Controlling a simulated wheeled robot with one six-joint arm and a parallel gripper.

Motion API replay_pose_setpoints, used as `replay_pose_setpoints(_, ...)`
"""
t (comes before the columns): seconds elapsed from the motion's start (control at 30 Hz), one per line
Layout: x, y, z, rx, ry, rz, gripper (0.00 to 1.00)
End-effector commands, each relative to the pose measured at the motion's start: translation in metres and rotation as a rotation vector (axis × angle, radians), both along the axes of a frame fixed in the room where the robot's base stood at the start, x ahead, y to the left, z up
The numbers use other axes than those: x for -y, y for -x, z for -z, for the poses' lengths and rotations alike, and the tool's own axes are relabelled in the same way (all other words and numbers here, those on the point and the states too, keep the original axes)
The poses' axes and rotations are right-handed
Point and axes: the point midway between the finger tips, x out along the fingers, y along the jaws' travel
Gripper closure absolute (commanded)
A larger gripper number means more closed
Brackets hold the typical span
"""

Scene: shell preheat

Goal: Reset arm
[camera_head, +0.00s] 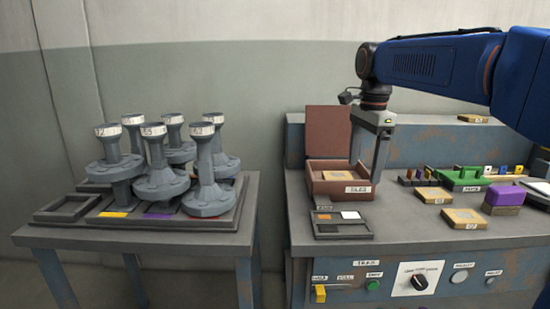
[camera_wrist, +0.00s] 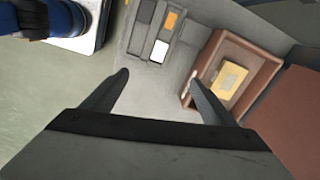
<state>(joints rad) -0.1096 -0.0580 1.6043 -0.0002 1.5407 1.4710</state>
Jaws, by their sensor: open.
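My gripper (camera_head: 367,160) hangs from the blue arm at the upper right in the head view, pointing down over the brown open box (camera_head: 345,194). In the wrist view my gripper (camera_wrist: 165,85) shows two dark fingers spread wide, with nothing between them. The right finger overlaps the edge of the brown box (camera_wrist: 189,97) in that view. A tan labelled block (camera_wrist: 229,82) lies inside the box. I cannot tell whether the fingers touch the box.
A grey tray (camera_head: 341,235) with white and orange patches sits in front of the box. A purple block (camera_head: 505,196), a green holder (camera_head: 461,178) and tan blocks (camera_head: 463,218) lie to the right. A left table (camera_head: 200,238) bears several grey flanged parts (camera_head: 161,182).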

Motion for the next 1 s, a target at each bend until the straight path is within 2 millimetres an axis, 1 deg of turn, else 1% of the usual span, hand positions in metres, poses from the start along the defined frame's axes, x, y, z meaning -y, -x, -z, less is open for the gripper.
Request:
replay_pose_setpoints(0.17,0.009,0.032,0.010,0.036,0.006,-0.127,0.21)
replay_pose_setpoints(0.23,0.013,0.049,0.016,0.057,0.012,-0.199,0.21)
replay_pose_setpoints(0.47,0.028,0.111,0.049,0.131,0.050,-0.473,0.21)
replay_pose_setpoints(0.6,0.036,0.149,0.074,0.173,0.085,-0.638,0.21)
replay_pose_setpoints(0.77,0.043,0.190,0.107,0.218,0.135,-0.829,0.21)
replay_pose_setpoints(0.8,0.044,0.200,0.117,0.228,0.148,-0.875,0.21)
replay_pose_setpoints(1.0,0.051,0.248,0.165,0.273,0.228,-1.104,0.21)
